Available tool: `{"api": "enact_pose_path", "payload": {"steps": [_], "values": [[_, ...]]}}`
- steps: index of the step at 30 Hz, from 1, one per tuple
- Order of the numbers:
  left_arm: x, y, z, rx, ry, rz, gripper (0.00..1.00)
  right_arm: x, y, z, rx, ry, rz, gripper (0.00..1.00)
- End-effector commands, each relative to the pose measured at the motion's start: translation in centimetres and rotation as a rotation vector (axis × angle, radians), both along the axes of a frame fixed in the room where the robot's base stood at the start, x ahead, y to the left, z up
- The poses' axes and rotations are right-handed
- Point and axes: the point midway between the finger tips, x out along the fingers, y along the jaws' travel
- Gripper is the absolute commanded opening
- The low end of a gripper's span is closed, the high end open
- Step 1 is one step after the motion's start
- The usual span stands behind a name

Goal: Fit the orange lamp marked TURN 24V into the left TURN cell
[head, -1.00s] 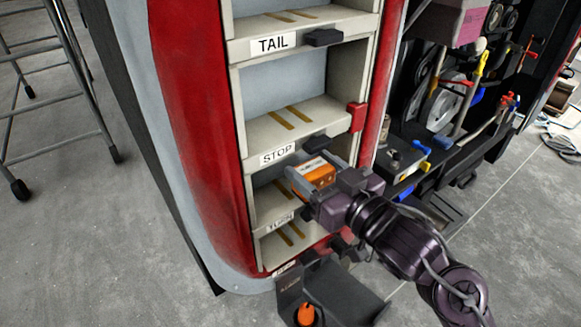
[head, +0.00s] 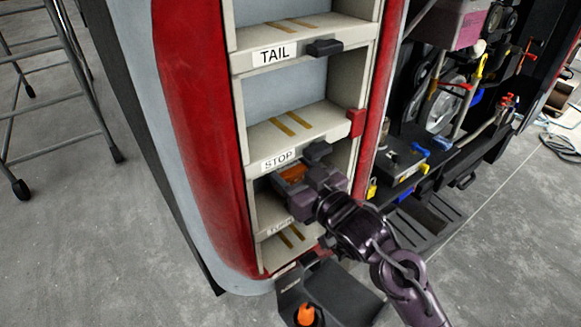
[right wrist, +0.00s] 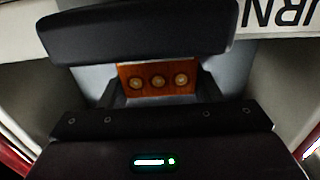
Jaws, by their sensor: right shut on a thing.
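The orange lamp (head: 293,173) is in my right gripper (head: 290,183), which is shut on it. In the head view the lamp is at the opening of the cell between the STOP and TURN labels, partly hidden by the gripper. In the right wrist view the lamp (right wrist: 158,79) shows an orange-brown face with three round contacts between my fingers. The TURN label (head: 281,229) is on the ledge below, partly covered. I cannot tell how deep the lamp sits or whether it touches the cell. My left gripper is not in view.
A dark latch (head: 317,151) juts out under the STOP shelf, close above my gripper; a dark bar (right wrist: 140,35) crosses the wrist view. A red block (head: 355,122) is on the right frame. A dark tray (head: 345,293) with an orange-topped item (head: 306,314) is below.

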Motion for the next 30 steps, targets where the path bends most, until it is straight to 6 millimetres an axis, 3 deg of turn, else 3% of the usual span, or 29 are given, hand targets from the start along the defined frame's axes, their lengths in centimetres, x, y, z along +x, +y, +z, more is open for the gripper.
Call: {"api": "enact_pose_path", "payload": {"steps": [2,3,8,20,30], "values": [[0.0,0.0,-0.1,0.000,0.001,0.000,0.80,0.0,0.0,-0.3,0.000,0.000,0.000,0.33],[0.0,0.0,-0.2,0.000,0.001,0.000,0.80,0.0,0.0,-0.4,-0.001,0.001,0.000,0.59],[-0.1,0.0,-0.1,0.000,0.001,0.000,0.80,0.0,0.0,-0.3,-0.001,0.001,0.000,0.80],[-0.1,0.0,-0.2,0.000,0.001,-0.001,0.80,-0.5,-0.4,-0.1,-0.001,0.002,0.000,0.80],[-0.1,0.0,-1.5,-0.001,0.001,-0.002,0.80,-6.1,-4.5,-0.4,-0.004,0.003,0.000,0.80]]}}
